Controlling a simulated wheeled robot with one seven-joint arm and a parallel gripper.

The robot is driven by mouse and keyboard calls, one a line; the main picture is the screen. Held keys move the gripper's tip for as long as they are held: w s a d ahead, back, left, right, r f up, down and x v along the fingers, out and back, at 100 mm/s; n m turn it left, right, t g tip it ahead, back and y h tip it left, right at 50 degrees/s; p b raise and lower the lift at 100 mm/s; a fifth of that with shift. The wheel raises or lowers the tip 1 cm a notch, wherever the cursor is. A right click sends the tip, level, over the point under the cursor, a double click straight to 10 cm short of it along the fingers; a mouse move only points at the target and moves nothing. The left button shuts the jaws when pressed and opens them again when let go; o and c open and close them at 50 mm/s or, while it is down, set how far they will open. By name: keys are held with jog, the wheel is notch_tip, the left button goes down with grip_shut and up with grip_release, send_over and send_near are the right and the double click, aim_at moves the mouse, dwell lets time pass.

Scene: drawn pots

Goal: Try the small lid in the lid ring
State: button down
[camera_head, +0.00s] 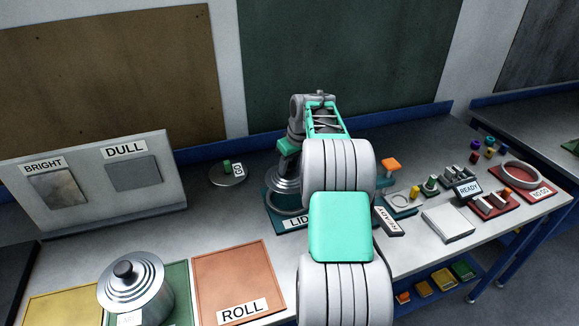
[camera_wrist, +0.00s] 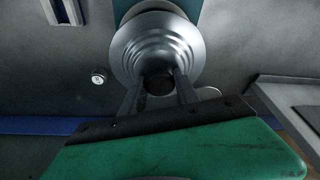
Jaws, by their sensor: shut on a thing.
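My gripper (camera_head: 289,161) is shut on the dark knob of a silver, stepped lid (camera_head: 284,184), the small lid. In the wrist view my gripper's two fingers (camera_wrist: 159,78) are on either side of the knob, and the lid (camera_wrist: 158,42) fills the top middle. The lid ring (camera_head: 284,222) is a silver ring on a teal board whose label begins "LID"; my arm hides its right part. The lid is over or at the ring and looks about level. I cannot tell whether it touches the ring or has entered it.
A lidded silver pot (camera_head: 137,292) stands at the front left, beside the orange ROLL mat (camera_head: 238,272). A silver disc with a GO tag (camera_head: 226,177) lies behind. To the right are a READY sign (camera_head: 468,188), a white pad (camera_head: 447,222) and a red NO GO tray (camera_head: 517,186).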

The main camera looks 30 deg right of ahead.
aim_at(291, 174)
jog(key=shift+b, duration=0.3)
jog(key=shift+s+f+b, duration=0.1)
jog(key=shift+f+b, duration=0.2)
jog(key=shift+f, duration=0.05)
jog(key=shift+f+b, duration=1.7)
jog(key=shift+f, duration=0.8)
jog(key=shift+f+b, duration=0.55)
jog(key=shift+f, duration=0.3)
jog(key=c, duration=0.8)
grip_release()
jog(key=shift+c, duration=0.2)
jog(key=shift+r, duration=0.1)
jog(key=b+v, duration=0.1)
jog(key=v, duration=0.6)
jog(key=shift+s+r, duration=0.15)
jog(key=shift+r, duration=0.2)
